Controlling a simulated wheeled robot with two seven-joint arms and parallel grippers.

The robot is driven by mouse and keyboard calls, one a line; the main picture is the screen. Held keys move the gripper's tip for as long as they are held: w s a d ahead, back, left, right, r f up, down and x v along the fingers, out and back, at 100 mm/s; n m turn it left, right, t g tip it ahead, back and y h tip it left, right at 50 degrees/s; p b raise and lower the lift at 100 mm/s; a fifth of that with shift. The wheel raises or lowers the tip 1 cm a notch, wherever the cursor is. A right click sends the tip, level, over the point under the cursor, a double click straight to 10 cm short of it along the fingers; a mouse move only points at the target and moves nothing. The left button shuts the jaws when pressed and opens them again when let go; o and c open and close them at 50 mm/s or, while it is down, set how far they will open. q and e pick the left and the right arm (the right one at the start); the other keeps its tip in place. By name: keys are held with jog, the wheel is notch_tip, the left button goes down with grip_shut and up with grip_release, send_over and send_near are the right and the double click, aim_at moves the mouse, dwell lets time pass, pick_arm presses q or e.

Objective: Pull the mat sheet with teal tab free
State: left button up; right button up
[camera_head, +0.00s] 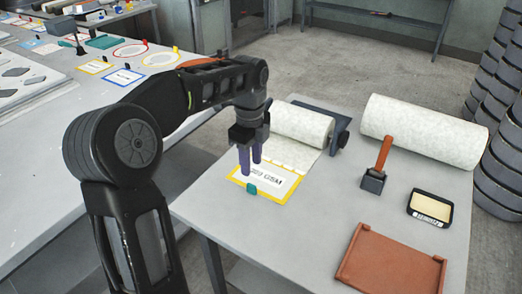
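The mat sheet (283,201) is white with a yellow border and a printed label ending in "GSM". It lies flat on the grey table in the head view, below a white mat roll (303,124), and a yellow dashed line runs where they meet. The teal tab (251,189) is at the sheet's front edge. My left gripper (250,172) has two purple fingers pointing down over the sheet's back left part, behind the tab. The fingers stand apart with nothing visible between them, and they cover part of the label. My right gripper is not in view.
The mat roll rests by a dark stand (322,112). A larger white roll (420,130), a brown-handled tool (376,172), a black-framed pad (430,207) and a brown tray (392,262) lie to the right. Another table (120,110) holds coloured frames. Bare table surrounds the sheet's front.

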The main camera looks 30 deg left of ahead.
aim_at(251, 185)
pick_arm(q)
jog(key=shift+s, duration=0.2)
jog(key=shift+f, duration=3.9)
jog(key=shift+c, duration=0.3)
grip_shut()
jog(key=shift+s, duration=0.15)
jog(key=shift+s+b, duration=0.55)
jog(key=shift+s, duration=1.8)
jog(key=shift+s+d, duration=0.15)
jog(key=shift+s, duration=3.55)
